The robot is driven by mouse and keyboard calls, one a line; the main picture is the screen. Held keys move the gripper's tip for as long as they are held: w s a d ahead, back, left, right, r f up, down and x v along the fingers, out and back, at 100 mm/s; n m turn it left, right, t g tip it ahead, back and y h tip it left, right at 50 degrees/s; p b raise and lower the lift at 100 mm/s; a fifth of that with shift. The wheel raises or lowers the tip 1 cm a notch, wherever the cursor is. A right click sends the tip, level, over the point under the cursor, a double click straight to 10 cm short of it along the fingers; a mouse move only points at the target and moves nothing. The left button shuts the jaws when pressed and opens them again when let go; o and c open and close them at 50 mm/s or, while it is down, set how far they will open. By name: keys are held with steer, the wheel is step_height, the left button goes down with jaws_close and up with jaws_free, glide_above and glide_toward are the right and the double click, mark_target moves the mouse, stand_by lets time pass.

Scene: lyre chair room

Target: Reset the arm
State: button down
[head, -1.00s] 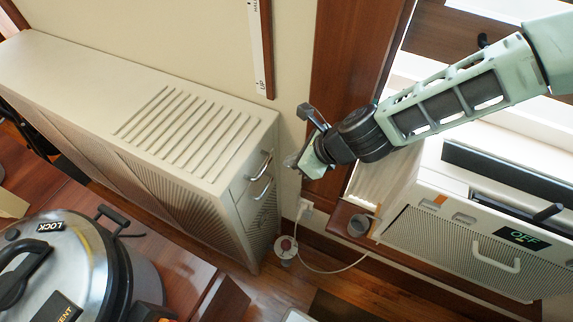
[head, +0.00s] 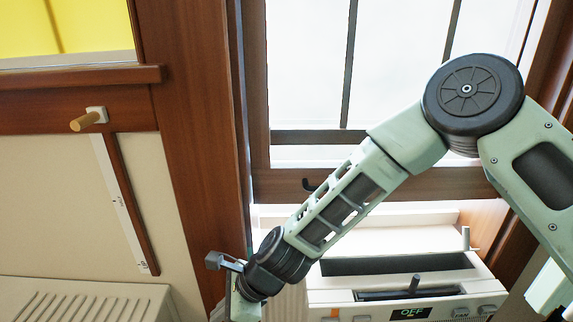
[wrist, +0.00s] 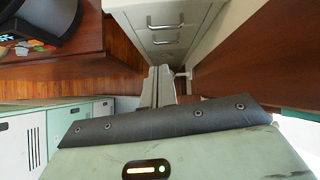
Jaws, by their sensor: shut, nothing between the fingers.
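My arm reaches from the right edge of the head view down to the lower middle, in front of the window and the white appliance. The fingers of my gripper lie past the lower edge of the head view or behind the wrist. In the wrist view my gripper (wrist: 158,84) shows as two narrow grey fingers side by side. They are shut, with nothing between them. The fingers point toward a pale cabinet with drawers (wrist: 160,35) and appear apart from it.
The pale cabinet's slatted top (head: 85,298) is at the lower left of the head view. A white appliance (head: 400,290) with an OFF display stands under the window (head: 310,70). A wooden peg (head: 85,121) sticks out from the wall. A wooden post (head: 190,130) stands beside the window.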

steer(key=s+d+r+n+h+b, duration=0.2)
steer(key=s+d+n+b, duration=0.1)
steer(key=d+n, duration=0.4)
steer(key=s+d+r+n+h+b, duration=0.2)
steer(key=s+d+n+b, duration=0.2)
steer(key=d, duration=0.8)
steer(key=s+d+r+n+h+b, duration=0.2)
steer(key=s+d+n+h+b, duration=0.1)
steer(key=s+d+n, duration=0.4)
steer(key=d+n+b, duration=0.1)
steer(key=d+n, duration=0.2)
steer(key=n, duration=0.2)
steer(key=shift+d+r+t, duration=0.2)
steer(key=shift+r+t, duration=0.15)
steer(key=shift+t, duration=0.05)
